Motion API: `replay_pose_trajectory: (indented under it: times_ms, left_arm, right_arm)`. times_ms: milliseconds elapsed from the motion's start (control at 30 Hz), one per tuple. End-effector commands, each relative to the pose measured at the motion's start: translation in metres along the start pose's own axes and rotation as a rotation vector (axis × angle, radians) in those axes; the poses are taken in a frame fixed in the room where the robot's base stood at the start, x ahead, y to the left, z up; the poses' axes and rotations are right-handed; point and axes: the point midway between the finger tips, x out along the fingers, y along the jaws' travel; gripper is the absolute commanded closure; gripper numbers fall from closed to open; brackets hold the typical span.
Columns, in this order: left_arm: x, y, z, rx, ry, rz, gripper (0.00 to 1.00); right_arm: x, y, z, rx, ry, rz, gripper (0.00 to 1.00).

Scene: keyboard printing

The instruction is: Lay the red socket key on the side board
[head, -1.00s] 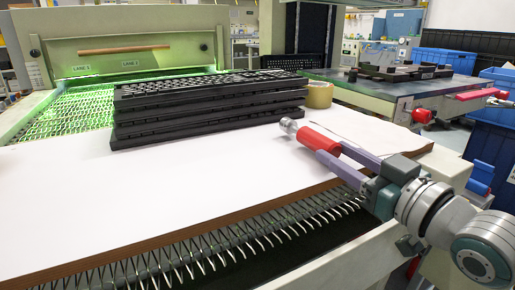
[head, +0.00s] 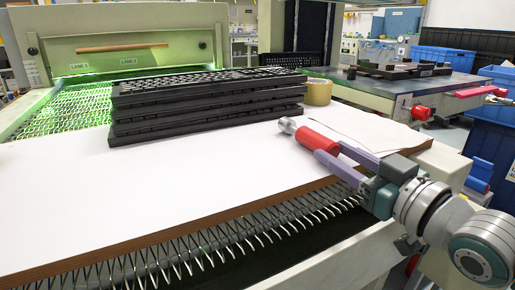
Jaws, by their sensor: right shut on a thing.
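The red socket key (head: 316,138) has a red handle and a silver metal socket end pointing to the upper left. My right gripper (head: 332,153) is shut on its red handle with two purple fingers. The key appears over the right part of the white-topped side board (head: 170,185); I cannot tell whether it touches the surface. My left gripper is not in view.
Stacked black keyboards (head: 205,108) stand at the board's back edge, with a tan tape roll (head: 318,92) to their right. White sheets (head: 365,128) lie at the board's right end. The board's left and front are clear. A spring conveyor (head: 215,245) runs below the front edge.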

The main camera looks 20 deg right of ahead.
Motion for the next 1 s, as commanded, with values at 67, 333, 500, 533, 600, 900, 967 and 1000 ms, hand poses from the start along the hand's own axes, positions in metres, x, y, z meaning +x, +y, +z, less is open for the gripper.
replay_pose_trajectory:
  times_ms: [67,333,500,533,600,900,967,1000]
  left_arm:
    - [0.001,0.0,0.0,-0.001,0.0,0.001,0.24]
    - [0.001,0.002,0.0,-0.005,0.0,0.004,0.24]
    - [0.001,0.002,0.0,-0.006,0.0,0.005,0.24]
    - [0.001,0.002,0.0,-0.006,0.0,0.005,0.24]
    - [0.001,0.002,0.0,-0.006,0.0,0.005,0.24]
    - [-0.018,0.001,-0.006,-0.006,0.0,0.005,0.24]
    - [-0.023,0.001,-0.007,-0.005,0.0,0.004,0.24]
    - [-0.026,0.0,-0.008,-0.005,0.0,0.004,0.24]
  right_arm:
    - [0.0,0.0,0.001,0.0,0.003,0.0,1.0]
    - [0.0,0.0,0.001,0.0,0.002,0.0,0.37]
    - [0.0,0.0,0.001,0.0,0.001,0.0,0.24]
    - [0.0,0.0,0.001,0.0,0.001,0.0,0.24]
    - [0.0,0.0,0.002,0.0,0.001,0.0,0.24]
    - [-0.027,0.0,-0.002,0.001,-0.007,-0.001,0.24]
    - [-0.037,0.0,-0.001,0.001,-0.006,0.0,0.24]
    - [-0.043,0.0,-0.001,0.001,-0.006,0.0,0.24]
